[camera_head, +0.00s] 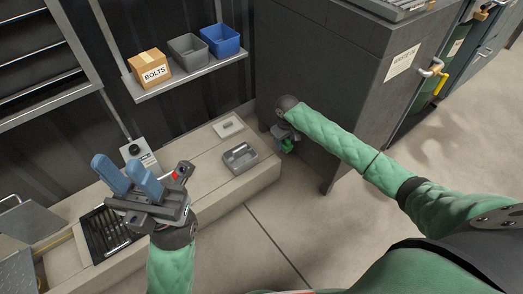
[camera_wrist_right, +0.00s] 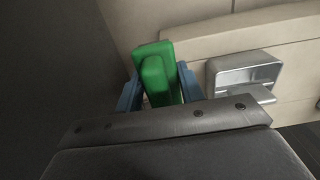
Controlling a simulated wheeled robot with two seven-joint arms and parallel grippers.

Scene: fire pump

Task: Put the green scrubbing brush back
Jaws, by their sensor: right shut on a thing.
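The green scrubbing brush (camera_wrist_right: 155,73) sits between the two blue fingers of my right gripper (camera_wrist_right: 157,88) in the right wrist view. The brush's underside is hidden. A grey dish (camera_head: 240,158) lies on the bench, left of my right gripper; it also shows in the wrist view (camera_wrist_right: 240,72). My left gripper (camera_head: 128,172) is over the bench at left, its blue fingers apart with nothing between them.
The dark cabinet (camera_head: 330,75) stands close to my right gripper. A white plate (camera_head: 228,126) lies behind the dish on the bench (camera_head: 205,160). A wall shelf (camera_head: 190,75) holds a bolts box (camera_head: 149,67), a grey bin (camera_head: 188,51) and a blue bin (camera_head: 221,40). A grate (camera_head: 102,235) is at lower left.

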